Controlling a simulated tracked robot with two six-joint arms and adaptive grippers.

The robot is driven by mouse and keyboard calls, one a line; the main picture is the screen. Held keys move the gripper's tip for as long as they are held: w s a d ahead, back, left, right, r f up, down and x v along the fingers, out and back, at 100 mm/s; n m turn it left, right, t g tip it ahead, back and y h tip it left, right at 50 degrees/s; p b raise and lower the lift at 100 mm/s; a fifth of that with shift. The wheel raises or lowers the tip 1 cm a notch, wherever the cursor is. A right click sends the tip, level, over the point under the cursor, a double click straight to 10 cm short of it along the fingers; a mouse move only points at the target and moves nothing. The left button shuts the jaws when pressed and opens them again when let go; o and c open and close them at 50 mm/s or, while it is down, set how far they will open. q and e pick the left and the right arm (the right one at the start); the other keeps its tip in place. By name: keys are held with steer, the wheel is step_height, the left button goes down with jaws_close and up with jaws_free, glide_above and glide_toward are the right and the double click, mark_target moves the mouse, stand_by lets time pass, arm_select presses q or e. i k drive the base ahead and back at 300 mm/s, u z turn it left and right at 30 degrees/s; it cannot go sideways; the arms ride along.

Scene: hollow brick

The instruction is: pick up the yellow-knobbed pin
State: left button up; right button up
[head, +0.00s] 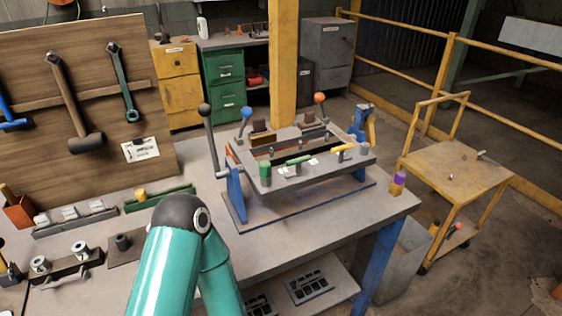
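A small yellow knob (140,194) stands up at the left end of a green block (160,200) on the left of the bench. It looks like the yellow-knobbed pin, but its shank cannot be seen. A yellow piece (343,148) also lies on the front right rim of the grey fixture (300,168); it looks more like a handle. My teal arm, with a dark joint, rises from the bottom and stands in front of the bench, just below the green block. Neither gripper shows.
Blue-ball and orange-ball levers (320,99) and a tall dark lever (210,135) rise around the fixture. A tool board (75,95) stands at the left. A purple-topped piece (399,181) is near the right edge. The bench front (290,232) is clear.

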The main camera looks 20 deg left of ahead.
mark_target(139, 193)
steer(key=z, duration=1.8)
steer(key=i, duration=0.15)
steer(key=u, duration=3.4)
steer(key=k, duration=0.85)
steer(key=u, duration=0.25)
steer(key=i, duration=0.9)
steer(key=z, duration=0.2)
